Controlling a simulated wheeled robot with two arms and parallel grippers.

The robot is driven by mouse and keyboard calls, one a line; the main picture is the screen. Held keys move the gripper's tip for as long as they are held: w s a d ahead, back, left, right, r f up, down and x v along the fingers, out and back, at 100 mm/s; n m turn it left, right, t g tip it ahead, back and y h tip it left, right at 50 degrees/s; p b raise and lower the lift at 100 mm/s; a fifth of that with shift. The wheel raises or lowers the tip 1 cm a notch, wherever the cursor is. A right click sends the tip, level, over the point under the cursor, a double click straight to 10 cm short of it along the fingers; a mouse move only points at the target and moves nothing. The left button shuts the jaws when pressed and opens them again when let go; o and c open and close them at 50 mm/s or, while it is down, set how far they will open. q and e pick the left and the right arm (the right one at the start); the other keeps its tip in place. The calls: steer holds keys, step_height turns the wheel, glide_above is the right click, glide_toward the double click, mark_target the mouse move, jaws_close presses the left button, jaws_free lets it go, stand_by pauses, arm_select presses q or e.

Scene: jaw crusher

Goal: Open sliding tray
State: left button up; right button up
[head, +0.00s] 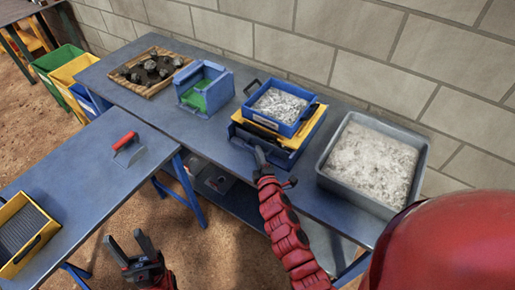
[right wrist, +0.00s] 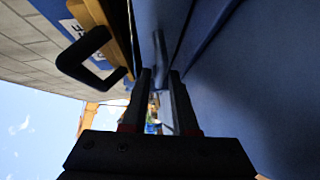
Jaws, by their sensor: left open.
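The jaw crusher stands on the back bench, a blue-and-yellow unit with a blue box of grey crushed material (head: 280,104) on top. Its low blue tray (head: 288,157) sits beneath the yellow part. My right gripper (head: 272,168) is at the front of this tray. In the right wrist view its two fingers (right wrist: 159,85) stand apart, with a thin grey bar between or beyond them; contact cannot be told. A blue surface (right wrist: 250,80) fills the right of that view. My left gripper (head: 132,250) is open and empty, low in the head view, away from the crusher.
A grey tub of powder (head: 345,180) stands close right of the crusher. A blue-green box (head: 203,90) and a wooden tray of dark rocks (head: 132,76) stand left. A red-handled tool (head: 128,152) and a yellow box (head: 42,250) are on the near bench. A block wall stands behind.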

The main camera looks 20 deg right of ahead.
steer(key=shift+w+d+f, duration=0.1)
steer(key=shift+w+f, duration=0.05)
steer(key=shift+w, duration=0.45)
steer(key=shift+w+d+f, duration=0.1)
steer(key=shift+w, duration=0.5)
steer(key=shift+c, duration=0.2)
jaws_close()
steer(key=shift+a, duration=0.1)
stand_by(0.3)
